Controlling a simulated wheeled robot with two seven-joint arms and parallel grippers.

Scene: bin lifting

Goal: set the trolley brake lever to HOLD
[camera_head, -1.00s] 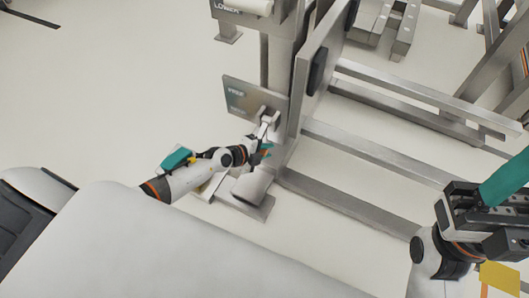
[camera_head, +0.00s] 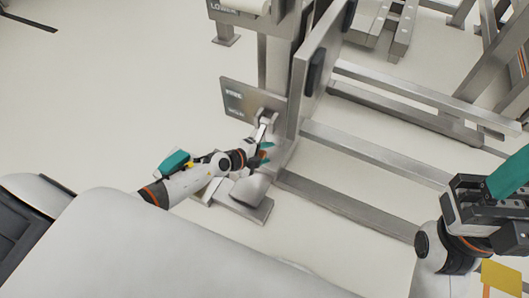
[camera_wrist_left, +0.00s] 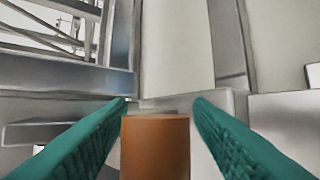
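A grey brake plate (camera_head: 236,101) with two small labels, the upper reading FREE and the lower too blurred to be sure of, is fixed to the trolley's upright. A pale lever (camera_head: 262,131) comes down from a pivot at the plate's right side. My left gripper (camera_head: 265,152) is at the lever's lower end. In the left wrist view an orange-brown cylindrical grip (camera_wrist_left: 155,148) stands between the two teal fingers, with narrow gaps showing beside it. The left gripper is open around it. My right gripper (camera_head: 492,195) is at the right edge, away from the lever; its fingertips are unclear.
The trolley's steel upright panel (camera_head: 309,75) rises just right of the lever. Long metal rails (camera_head: 375,152) run off to the right. A metal foot plate (camera_head: 246,203) lies below the left gripper. The floor left of the plate is clear.

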